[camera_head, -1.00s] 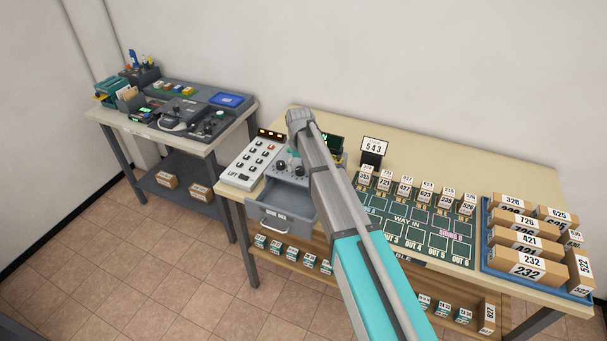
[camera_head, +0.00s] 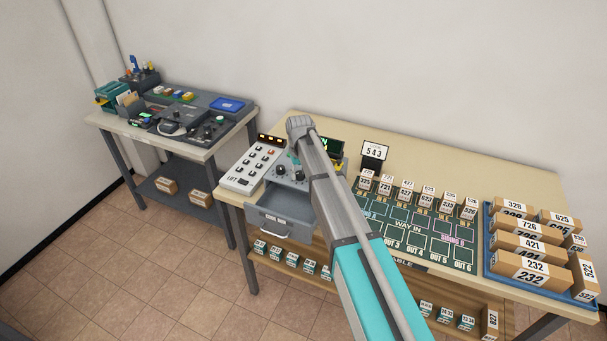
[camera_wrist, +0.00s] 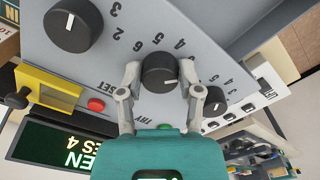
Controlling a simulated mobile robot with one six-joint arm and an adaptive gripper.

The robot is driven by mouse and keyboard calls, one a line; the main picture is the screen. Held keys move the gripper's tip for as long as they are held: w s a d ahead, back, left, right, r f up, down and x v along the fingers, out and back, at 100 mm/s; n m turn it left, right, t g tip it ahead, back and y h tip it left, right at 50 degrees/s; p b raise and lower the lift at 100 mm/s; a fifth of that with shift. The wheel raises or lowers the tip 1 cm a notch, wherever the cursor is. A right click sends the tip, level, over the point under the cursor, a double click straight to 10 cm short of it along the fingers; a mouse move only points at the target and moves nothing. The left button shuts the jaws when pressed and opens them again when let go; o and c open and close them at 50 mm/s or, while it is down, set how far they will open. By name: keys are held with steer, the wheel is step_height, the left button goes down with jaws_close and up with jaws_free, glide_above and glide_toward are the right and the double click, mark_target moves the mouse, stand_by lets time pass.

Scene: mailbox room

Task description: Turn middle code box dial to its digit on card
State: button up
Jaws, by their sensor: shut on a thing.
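The middle dial (camera_wrist: 158,72) of the code box is a round black knob with a white mark, on a grey panel in the wrist view. My gripper (camera_wrist: 161,84) is shut on it, one finger on each side. The white mark points toward the right finger, which hides the digit there. The card (camera_head: 374,152) reads 543 and stands upright at the back of the table. The code box (camera_head: 285,220) also shows in the head view, left of my arm. My arm hides the gripped dial in the head view.
Other black dials sit on either side, one (camera_wrist: 73,25) at upper left and one (camera_wrist: 216,101) at lower right. A red button (camera_wrist: 96,104), a yellow-framed part (camera_wrist: 50,88) and a green-lettered display (camera_wrist: 70,142) are close by. A drawer (camera_head: 287,196) stands open below.

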steer(key=shift+c, duration=1.1)
steer(key=shift+s+d, duration=0.1)
steer(key=shift+d, duration=0.3)
steer(key=shift+a, duration=0.3)
jaws_close()
steer(key=shift+a+n, duration=0.1)
steer(key=shift+n, duration=0.2)
steer(key=n, duration=0.3)
steer(key=shift+a, duration=0.1)
steer(key=n, duration=0.4)
